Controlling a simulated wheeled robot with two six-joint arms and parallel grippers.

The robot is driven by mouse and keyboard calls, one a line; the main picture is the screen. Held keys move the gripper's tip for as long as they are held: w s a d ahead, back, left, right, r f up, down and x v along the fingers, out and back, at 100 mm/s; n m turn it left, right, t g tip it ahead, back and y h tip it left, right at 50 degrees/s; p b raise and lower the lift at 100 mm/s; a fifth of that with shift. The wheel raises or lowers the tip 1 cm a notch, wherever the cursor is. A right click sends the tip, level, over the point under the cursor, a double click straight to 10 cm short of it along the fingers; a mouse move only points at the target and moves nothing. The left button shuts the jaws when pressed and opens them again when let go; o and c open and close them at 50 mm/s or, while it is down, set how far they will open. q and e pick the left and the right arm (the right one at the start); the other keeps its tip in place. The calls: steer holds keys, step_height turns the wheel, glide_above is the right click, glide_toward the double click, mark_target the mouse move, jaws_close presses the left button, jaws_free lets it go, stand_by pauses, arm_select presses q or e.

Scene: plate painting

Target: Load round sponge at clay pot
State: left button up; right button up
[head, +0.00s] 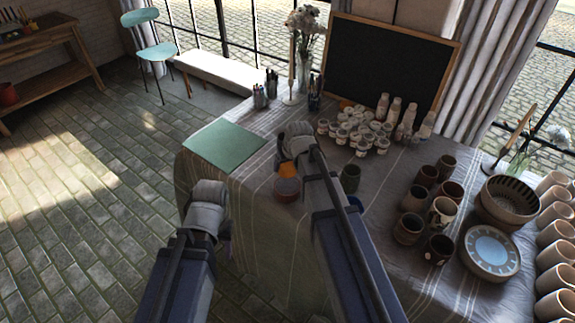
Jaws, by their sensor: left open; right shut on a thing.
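My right gripper (291,157) is over the table's near edge, shut on the orange round sponge (289,170). Its arm and wrist cover part of that area. The sponge is just above, or at the mouth of, a small reddish pot (287,189) with a bluish rim, which looks like the clay pot. I cannot tell whether the sponge touches it. My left gripper (208,190) is open and empty in front of the table's left corner, apart from the sponge and the pot. Its fingers are mostly hidden by its wrist.
A green mat (222,145) lies on the cloth-covered table's left. A dark cup (350,179) stands right of my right wrist. Several small paint jars (362,147), white bottles (393,112), brown mugs (411,199), a striped bowl (510,199) and a blue-centred plate (490,251) stand farther right.

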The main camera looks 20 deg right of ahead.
mark_target(286, 182)
steer(key=shift+f+b, duration=2.6)
steer(key=shift+f, duration=0.2)
steer(key=shift+f+b, duration=0.5)
steer(key=shift+b, duration=0.05)
steer(key=shift+r, duration=0.1)
step_height(286, 182, up, 7)
steer(key=p, duration=0.7)
steer(key=shift+w, duration=0.1)
stand_by(0.7)
